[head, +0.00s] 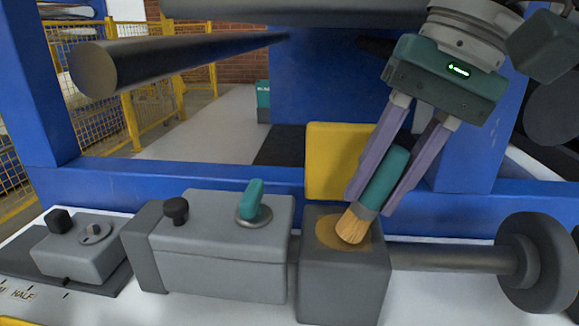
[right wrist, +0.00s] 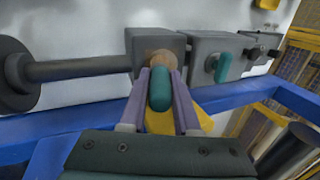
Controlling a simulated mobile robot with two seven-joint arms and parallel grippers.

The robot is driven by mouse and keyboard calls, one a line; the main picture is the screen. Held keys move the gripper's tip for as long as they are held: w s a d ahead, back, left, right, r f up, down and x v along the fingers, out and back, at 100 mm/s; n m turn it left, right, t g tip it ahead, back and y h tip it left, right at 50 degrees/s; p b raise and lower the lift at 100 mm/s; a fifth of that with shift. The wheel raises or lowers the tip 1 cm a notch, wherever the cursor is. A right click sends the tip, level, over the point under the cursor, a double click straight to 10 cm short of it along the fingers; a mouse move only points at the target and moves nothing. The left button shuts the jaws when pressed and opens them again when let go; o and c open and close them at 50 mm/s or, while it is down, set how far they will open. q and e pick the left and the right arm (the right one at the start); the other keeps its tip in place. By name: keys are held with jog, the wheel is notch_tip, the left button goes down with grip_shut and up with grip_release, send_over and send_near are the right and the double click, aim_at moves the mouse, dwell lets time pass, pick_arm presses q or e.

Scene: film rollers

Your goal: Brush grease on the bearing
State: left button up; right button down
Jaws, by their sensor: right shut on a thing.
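My right gripper (head: 397,198) is shut on the teal handle of a brush (head: 387,180). The brush tilts, with its tan bristles (head: 353,228) pointing down at the top of the grey bearing block (head: 345,280). The bristle tips look to be touching a tan-brown patch (head: 330,232) on the block's top. In the right wrist view the teal handle (right wrist: 160,90) lies between the purple fingers, and the bearing block (right wrist: 153,42) is just beyond. My left gripper is not in view.
A grey box with a teal lever (head: 250,203) and black knob stands left of the block. A shaft with a round flange (head: 540,262) extends right. A yellow block (head: 333,160) stands behind. A blue frame beam (head: 180,187) runs behind, and a dark roller (head: 170,60) hangs above left.

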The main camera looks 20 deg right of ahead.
aim_at(407, 151)
jog(key=shift+w+a+f, duration=0.1)
jog(key=shift+w+a, duration=0.4)
jog(key=shift+a, duration=0.3)
jog(key=shift+w+a, duration=0.5)
jog(key=shift+a, duration=0.25)
jog(key=shift+b, duration=0.55)
jog(key=shift+s+d+b, duration=0.35)
jog(key=shift+d, duration=0.2)
jog(key=shift+s+d+b, duration=0.3)
jog(key=shift+d+b, duration=0.05)
jog(key=shift+d, duration=0.2)
jog(key=shift+s+d, duration=0.2)
jog(key=shift+d, duration=0.1)
jog(key=shift+s+d+b, duration=0.35)
jog(key=shift+d+b, duration=0.1)
jog(key=shift+d, duration=0.1)
jog(key=shift+s+d+b, duration=0.3)
jog(key=shift+d+b, duration=0.15)
jog(key=shift+d, duration=0.1)
jog(key=shift+s+d, duration=0.25)
jog(key=shift+d, duration=0.1)
jog(key=shift+r, duration=0.2)
notch_tip(407, 151, up, 6)
jog(key=p, duration=0.4)
